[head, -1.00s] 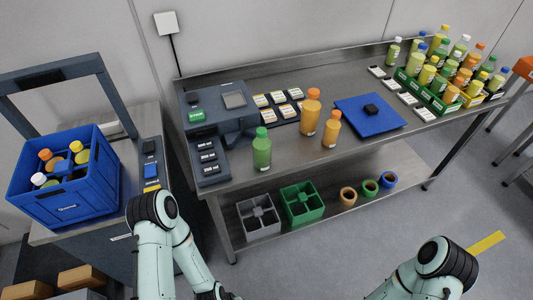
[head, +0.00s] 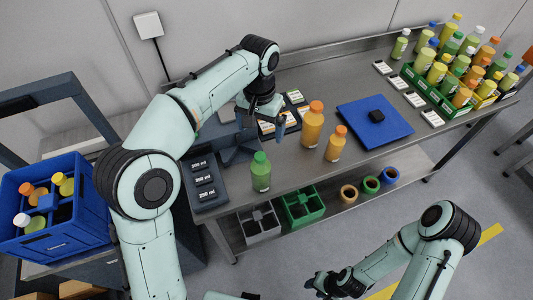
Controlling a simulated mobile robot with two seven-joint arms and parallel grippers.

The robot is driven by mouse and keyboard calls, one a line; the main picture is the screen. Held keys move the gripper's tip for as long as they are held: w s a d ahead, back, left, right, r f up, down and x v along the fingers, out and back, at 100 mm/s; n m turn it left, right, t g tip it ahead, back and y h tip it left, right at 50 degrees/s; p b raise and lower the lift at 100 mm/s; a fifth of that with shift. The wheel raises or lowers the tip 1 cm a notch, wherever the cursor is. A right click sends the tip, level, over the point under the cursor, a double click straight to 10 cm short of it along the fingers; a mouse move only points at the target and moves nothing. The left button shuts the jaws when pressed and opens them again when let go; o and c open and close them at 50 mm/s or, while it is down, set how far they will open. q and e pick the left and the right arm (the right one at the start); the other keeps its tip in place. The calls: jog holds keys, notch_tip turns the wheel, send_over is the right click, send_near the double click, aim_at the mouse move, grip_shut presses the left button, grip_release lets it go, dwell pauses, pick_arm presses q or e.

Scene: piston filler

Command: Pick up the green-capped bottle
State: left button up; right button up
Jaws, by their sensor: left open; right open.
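A green-capped bottle (head: 261,172) with green contents stands upright near the front edge of the steel table (head: 300,176), right of the grey machine. My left gripper (head: 266,122) is open, pointing down above the label cards behind the bottle. It is apart from the bottle, and my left arm hides much of the machine. My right gripper (head: 322,284) is open and empty, low in front of the table. Other green-capped bottles (head: 400,44) stand at the table's far right.
Two orange-capped bottles (head: 312,125) (head: 336,144) stand just right of the green-capped one. A blue mat (head: 393,141) with a dark block lies beyond. A blue crate (head: 68,232) with bottles is at left. Bins and rings (head: 348,193) sit on the lower shelf.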

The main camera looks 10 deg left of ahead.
aim_at(260, 155)
pick_arm(q)
jog(key=f, duration=0.2)
jog(key=s+f+b, duration=0.1)
jog(key=f, duration=0.1)
jog(key=s+f, duration=0.1)
jog(key=f, duration=0.1)
jog(key=shift+f+b, duration=0.3)
jog(key=shift+b, duration=0.1)
jog(key=f, duration=0.3)
jog(key=f+b, duration=0.1)
jog(key=f, duration=0.1)
jog(key=shift+s+d+f, duration=0.1)
jog(key=shift+s+f, duration=0.15)
jog(key=shift+f, duration=0.05)
jog(key=c, duration=1.8)
jog(key=shift+w, duration=0.1)
grip_shut()
pick_arm(e)
jog(key=s+f, duration=0.3)
jog(key=s, duration=0.1)
jog(key=shift+f, duration=0.25)
pick_arm(q)
jog(key=shift+r, duration=0.2)
